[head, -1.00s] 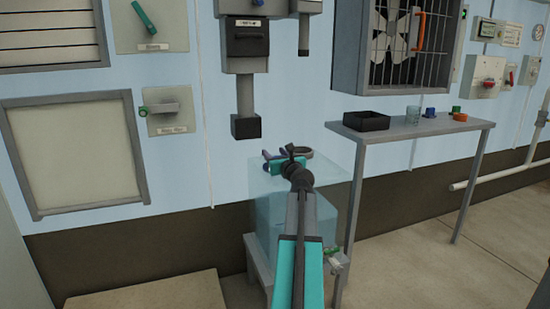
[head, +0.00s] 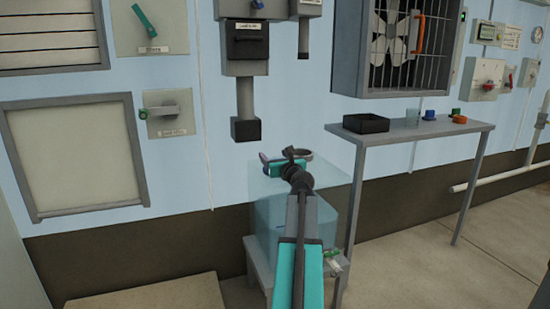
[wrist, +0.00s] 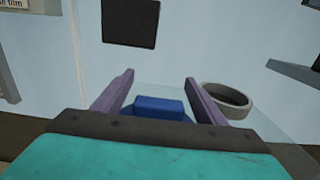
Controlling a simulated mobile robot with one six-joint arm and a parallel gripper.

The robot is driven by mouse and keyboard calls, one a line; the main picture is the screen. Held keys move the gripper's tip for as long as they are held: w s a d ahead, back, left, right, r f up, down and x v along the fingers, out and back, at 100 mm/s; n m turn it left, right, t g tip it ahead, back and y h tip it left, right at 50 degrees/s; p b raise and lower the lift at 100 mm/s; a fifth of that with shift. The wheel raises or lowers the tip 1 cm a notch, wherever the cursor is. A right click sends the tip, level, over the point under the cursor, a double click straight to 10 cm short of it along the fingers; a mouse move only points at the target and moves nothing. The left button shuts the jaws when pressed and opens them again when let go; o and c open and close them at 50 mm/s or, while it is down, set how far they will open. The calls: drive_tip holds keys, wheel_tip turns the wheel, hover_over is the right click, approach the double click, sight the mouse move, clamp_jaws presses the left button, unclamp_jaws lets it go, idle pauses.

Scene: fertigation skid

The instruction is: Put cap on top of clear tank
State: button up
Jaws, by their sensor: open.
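The clear tank (head: 262,188) stands on a low grey stand in the head view, its lower part tinted blue. A grey ring-shaped collar (wrist: 228,98) rises from its top. My gripper (wrist: 157,86) is over the tank top, left of the collar, with its purple fingers apart. A blue cap (wrist: 158,106) with a raised block and a wider round base shows between the fingers in the wrist view. Its lower part is hidden by my gripper body, and I cannot tell whether it rests on the tank. In the head view my gripper hides the cap.
A grey side table (head: 400,133) at right holds a black tray (head: 366,123), a clear cup (head: 412,118) and small blue, green and orange pieces. A black-ended column (head: 245,130) hangs on the wall above and left of the tank. A fan cage (head: 400,50) is above the table.

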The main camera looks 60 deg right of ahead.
drive_tip(key=shift+p+v, duration=1.85)
drive_tip(key=shift+v, duration=4.1)
